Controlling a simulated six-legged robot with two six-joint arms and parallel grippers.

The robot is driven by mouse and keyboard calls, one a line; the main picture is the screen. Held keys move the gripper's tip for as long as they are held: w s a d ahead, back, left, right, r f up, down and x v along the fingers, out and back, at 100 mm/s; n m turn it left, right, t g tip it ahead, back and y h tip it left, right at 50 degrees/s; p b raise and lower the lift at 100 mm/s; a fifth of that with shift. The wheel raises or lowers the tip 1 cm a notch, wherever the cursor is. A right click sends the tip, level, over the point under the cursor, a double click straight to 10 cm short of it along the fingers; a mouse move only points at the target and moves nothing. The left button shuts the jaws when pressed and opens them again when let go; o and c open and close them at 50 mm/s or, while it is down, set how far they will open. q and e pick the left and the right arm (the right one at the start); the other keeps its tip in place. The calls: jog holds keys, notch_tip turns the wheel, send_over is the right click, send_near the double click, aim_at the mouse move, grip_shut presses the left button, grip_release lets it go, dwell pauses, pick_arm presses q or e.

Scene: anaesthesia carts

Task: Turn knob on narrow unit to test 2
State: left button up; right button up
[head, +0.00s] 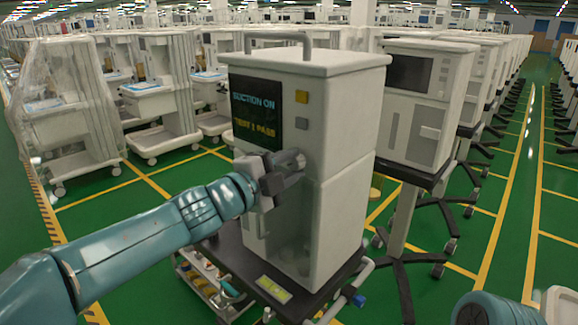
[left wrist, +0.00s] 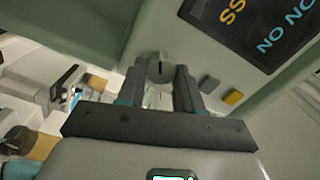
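The narrow unit (head: 343,125) is a tall white box with a top handle in the middle of the head view. Its dark screen (head: 256,114) reads "SUCTION ON" and "TEST 1 PASS". My left gripper (head: 290,163) is at its front face below the screen and hides the knob there. In the left wrist view the round grey knob (left wrist: 159,67), with a dark slot mark, sits between the fingertips of my left gripper (left wrist: 160,80). The fingers look closed on its sides. The screen (left wrist: 262,30) appears upside down there. My right gripper is not in view.
A yellow button (head: 301,97) and a grey button (head: 302,123) are beside the screen. The unit stands on a dark cart base (head: 235,262). A similar unit (head: 425,85) stands close on the right. Wrapped carts (head: 70,110) stand at the left. Green floor is clear between rows.

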pick_arm(q)
jog(key=o, duration=0.4)
jog(key=shift+s+a, duration=0.1)
jog(key=b+v, duration=0.1)
jog(key=v, duration=1.5)
